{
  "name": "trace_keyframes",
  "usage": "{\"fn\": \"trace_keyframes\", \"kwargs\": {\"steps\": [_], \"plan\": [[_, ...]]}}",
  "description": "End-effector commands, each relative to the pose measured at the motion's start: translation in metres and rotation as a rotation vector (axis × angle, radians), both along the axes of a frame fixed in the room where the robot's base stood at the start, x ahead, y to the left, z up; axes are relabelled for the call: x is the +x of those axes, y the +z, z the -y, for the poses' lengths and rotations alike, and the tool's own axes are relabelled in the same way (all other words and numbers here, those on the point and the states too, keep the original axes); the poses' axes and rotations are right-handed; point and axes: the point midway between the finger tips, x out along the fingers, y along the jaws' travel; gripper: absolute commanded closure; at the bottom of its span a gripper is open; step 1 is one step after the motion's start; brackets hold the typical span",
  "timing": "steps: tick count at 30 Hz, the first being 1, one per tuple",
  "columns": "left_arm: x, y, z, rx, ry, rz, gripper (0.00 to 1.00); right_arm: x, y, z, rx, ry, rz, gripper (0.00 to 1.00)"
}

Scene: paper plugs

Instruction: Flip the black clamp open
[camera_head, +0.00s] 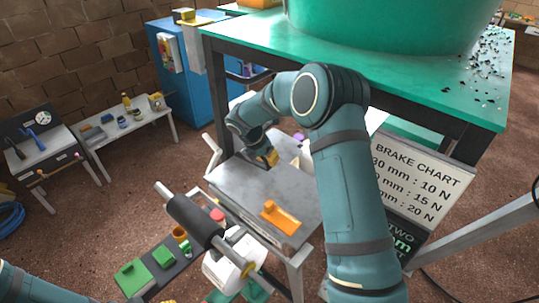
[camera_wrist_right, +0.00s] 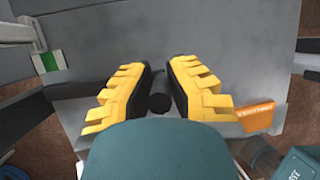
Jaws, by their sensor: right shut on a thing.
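The black clamp shows in the right wrist view as a round black end (camera_wrist_right: 159,104) between my right gripper's fingers; the rest of it is hidden or hard to make out. My right gripper (camera_wrist_right: 158,92) has yellow fingers with black pads, shut on the clamp from both sides. In the head view the right gripper (camera_head: 270,157) is low over the grey metal table (camera_head: 240,182), near its back part. The clamp is mostly hidden there by the gripper and arm. My left arm shows only at the bottom left corner, and its gripper is out of view.
An orange piece (camera_head: 281,217) lies on the grey table's front part. A black roller (camera_head: 195,222) stands off its front left, near green blocks (camera_head: 132,277). A tall green-topped table (camera_head: 420,85) is behind, and a brake chart sign (camera_head: 420,180) stands at right.

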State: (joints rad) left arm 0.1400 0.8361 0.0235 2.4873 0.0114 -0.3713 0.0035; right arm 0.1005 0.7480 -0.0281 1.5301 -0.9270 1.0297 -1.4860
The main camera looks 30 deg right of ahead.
Motion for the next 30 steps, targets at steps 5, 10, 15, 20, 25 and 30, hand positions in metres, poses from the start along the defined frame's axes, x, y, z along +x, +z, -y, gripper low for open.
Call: {"fn": "trace_keyframes", "kwargs": {"steps": [5,10,15,20,25,30], "plan": [[-0.001,0.032,-0.001,-0.005,-0.002,-0.001,0.53,0.006,0.017,-0.001,-0.026,0.001,-0.064,1.0],[-0.002,0.055,-0.002,-0.008,-0.004,-0.001,0.53,0.012,0.028,-0.003,-0.053,0.0,-0.138,1.0],[-0.001,0.069,-0.002,-0.01,-0.005,-0.001,0.53,0.02,0.039,-0.005,-0.087,0.0,-0.228,1.0],[-0.001,0.07,-0.002,-0.01,-0.006,-0.002,0.53,0.024,0.044,-0.007,-0.105,-0.001,-0.283,1.0],[-0.001,0.07,-0.002,-0.01,-0.007,-0.001,0.53,0.024,0.046,-0.007,-0.109,0.0,-0.302,1.0],[-0.001,0.07,-0.002,-0.01,-0.007,-0.001,0.53,0.024,0.046,-0.007,-0.107,0.0,-0.302,1.0]]}}
